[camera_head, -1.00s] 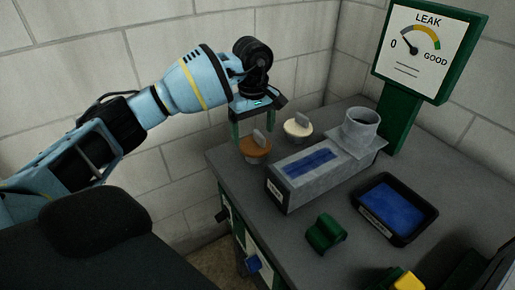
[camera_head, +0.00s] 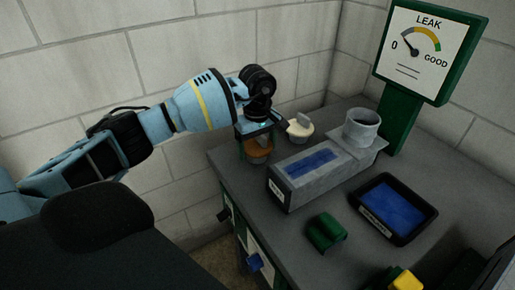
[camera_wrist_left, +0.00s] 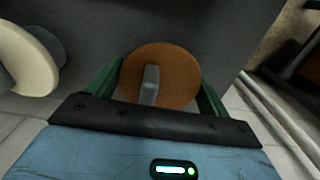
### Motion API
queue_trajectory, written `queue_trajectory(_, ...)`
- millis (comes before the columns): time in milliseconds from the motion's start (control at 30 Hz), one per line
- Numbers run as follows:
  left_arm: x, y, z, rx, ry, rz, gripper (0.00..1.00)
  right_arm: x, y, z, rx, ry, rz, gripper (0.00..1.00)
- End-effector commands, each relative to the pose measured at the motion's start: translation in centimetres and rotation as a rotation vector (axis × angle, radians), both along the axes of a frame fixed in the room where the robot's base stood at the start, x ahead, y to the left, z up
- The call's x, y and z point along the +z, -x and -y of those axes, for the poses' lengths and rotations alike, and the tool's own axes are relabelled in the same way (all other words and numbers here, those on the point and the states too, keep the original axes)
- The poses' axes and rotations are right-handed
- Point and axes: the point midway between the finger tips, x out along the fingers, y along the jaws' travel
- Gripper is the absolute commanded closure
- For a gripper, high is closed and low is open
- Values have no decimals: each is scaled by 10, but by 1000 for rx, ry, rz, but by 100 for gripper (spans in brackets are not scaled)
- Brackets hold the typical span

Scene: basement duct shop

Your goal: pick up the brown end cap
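The brown end cap (camera_head: 258,155) is a round orange-brown disc with a grey upright tab, at the left back edge of the grey bench. My left gripper (camera_head: 257,148) is over it, pointing down. In the left wrist view the brown end cap (camera_wrist_left: 178,75) lies between the two green fingers of my left gripper (camera_wrist_left: 160,80), one finger on each side. The fingers are spread wider than the tab, and I see no clear grip on the cap. In the head view the gripper hides the tab. My right gripper is not in view.
A cream end cap (camera_head: 300,128) stands just right of the brown one. A grey duct box (camera_head: 300,180) with a blue panel is in front. A black tray (camera_head: 402,237) with a blue inside, a green block (camera_head: 326,232) and a leak gauge (camera_head: 425,45) are further right.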

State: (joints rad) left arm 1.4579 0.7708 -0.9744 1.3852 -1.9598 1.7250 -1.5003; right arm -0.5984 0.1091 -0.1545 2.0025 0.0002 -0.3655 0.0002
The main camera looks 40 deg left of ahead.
Motion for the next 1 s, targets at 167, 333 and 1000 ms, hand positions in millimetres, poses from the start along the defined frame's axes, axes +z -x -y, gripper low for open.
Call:
queue_trajectory(167,1,0,0,0,0,0,46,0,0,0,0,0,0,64)
queue_trajectory(333,1,0,0,0,0,1,46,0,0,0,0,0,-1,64)
queue_trajectory(1000,38,36,10,-2,-3,0,46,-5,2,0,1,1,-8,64)
